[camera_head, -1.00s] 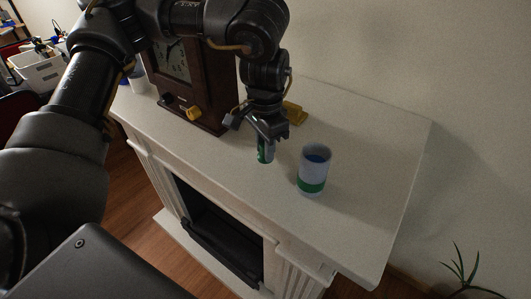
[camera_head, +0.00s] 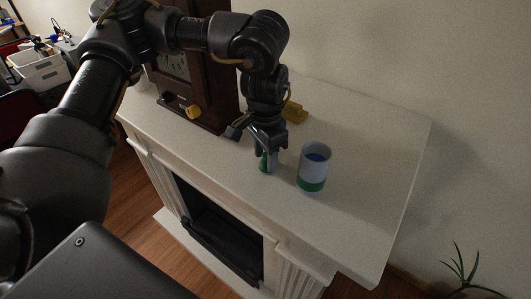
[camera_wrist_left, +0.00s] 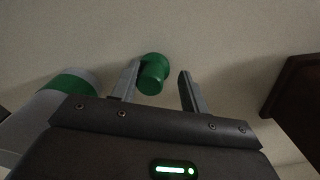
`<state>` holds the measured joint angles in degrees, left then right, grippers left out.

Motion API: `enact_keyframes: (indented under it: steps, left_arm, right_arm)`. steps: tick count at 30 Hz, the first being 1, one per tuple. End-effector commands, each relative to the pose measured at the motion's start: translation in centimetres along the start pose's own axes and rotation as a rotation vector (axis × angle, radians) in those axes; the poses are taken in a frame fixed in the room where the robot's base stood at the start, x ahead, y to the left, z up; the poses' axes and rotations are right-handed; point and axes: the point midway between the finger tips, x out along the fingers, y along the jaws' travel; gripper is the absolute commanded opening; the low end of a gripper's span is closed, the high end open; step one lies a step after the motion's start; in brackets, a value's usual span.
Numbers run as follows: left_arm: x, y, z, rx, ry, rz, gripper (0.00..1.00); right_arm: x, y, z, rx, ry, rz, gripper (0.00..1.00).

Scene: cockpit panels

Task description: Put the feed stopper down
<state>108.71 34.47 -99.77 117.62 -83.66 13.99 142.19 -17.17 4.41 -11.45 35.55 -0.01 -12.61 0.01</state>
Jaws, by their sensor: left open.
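The feed stopper appears to be the small green cylinder (camera_head: 263,162) on the white mantel top, left of the cup. It also shows in the left wrist view (camera_wrist_left: 152,74), beside the inner side of the left-hand finger, with a gap to the other finger. My left gripper (camera_head: 268,163) points down over it and partly hides it in the head view. Its jaws (camera_wrist_left: 157,88) are open around the cylinder; I cannot tell whether one finger touches it. My right gripper is not in view.
A pale cup with a green band (camera_head: 313,168) stands close to the right of my left gripper. A dark wooden clock (camera_head: 217,88) stands behind to the left. A yellow object (camera_head: 294,112) lies behind. The mantel's right part (camera_head: 375,165) is clear.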

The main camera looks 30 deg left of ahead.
Motion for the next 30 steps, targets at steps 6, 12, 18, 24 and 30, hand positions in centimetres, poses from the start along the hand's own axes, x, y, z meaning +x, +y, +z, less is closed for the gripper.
enact_keyframes:
  steps: [6,12,18,24,30]
  left_arm:
    - [-1.6,0.0,-0.1,0.0,0.003,-0.002,0.45]
    - [-5.8,-0.1,-0.1,0.0,0.005,-0.004,0.45]
    - [-9.7,0.0,-0.1,-0.002,0.003,-0.002,0.45]
    - [-11.9,0.0,-0.1,-0.001,0.0,-0.001,0.45]
    - [-12.4,0.0,0.0,0.001,-0.001,0.0,0.45]
  right_arm:
    - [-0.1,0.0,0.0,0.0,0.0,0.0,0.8]
    - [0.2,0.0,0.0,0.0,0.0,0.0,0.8]
    - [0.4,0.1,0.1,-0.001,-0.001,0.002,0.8]
    - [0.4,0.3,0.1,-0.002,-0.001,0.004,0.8]
    - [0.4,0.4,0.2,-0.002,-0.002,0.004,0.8]
